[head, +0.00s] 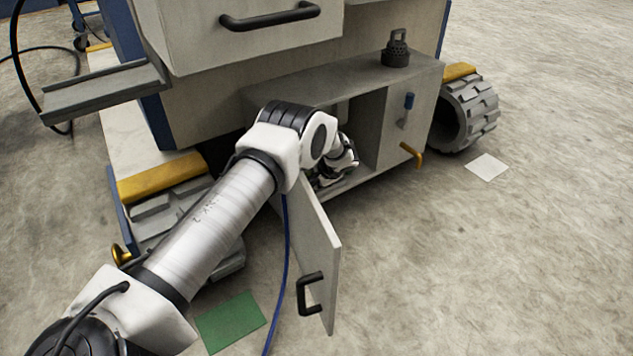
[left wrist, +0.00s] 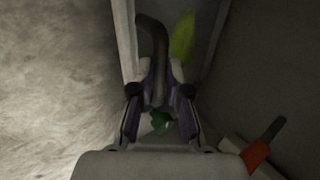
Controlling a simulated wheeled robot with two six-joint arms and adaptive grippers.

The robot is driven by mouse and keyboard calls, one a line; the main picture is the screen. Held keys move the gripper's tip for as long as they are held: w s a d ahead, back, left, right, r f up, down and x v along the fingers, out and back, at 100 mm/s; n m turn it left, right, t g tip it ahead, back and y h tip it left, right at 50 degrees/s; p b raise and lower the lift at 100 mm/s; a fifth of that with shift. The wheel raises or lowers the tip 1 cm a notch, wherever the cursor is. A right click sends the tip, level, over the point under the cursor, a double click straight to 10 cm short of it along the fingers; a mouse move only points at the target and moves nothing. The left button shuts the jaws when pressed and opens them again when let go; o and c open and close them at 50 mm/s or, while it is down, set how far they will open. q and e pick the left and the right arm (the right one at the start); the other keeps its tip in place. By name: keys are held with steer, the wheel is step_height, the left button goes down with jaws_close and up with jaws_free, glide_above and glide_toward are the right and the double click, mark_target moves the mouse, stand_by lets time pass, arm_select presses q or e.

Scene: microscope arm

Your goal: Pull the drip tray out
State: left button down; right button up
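The drip tray cannot be made out for certain. My left arm reaches into the open low compartment (head: 368,125) of the grey cabinet, and my left gripper (head: 335,175) is at its opening, partly hidden by my own wrist. In the left wrist view, the fingers of my left gripper (left wrist: 164,80) lean inward on either side of a dark curved handle (left wrist: 155,40). Whether they press on it is too dim to tell. A narrow trough-like thing with pale edges (left wrist: 125,40) lies beyond the fingers; it may be the tray. My right gripper is not in view.
The compartment door (head: 318,245) hangs open beside my forearm, with a black handle. A yellow handle (head: 411,154) juts from the cabinet front. A blue cable runs down by the door. A green sheet (head: 230,322) lies on the floor; the floor at right is mostly clear.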

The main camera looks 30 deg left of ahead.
arm_select(q)
steer(key=s+d+p, duration=0.3)
steer(key=d, duration=0.4)
steer(key=s+d+p, duration=0.2)
steer(key=d+p, duration=0.2)
steer(key=d, duration=0.3)
steer(key=shift+s+p, duration=0.3)
steer(key=shift+s, duration=0.1)
steer(key=c, duration=1.1)
jaws_free()
steer(key=shift+c, duration=0.2)
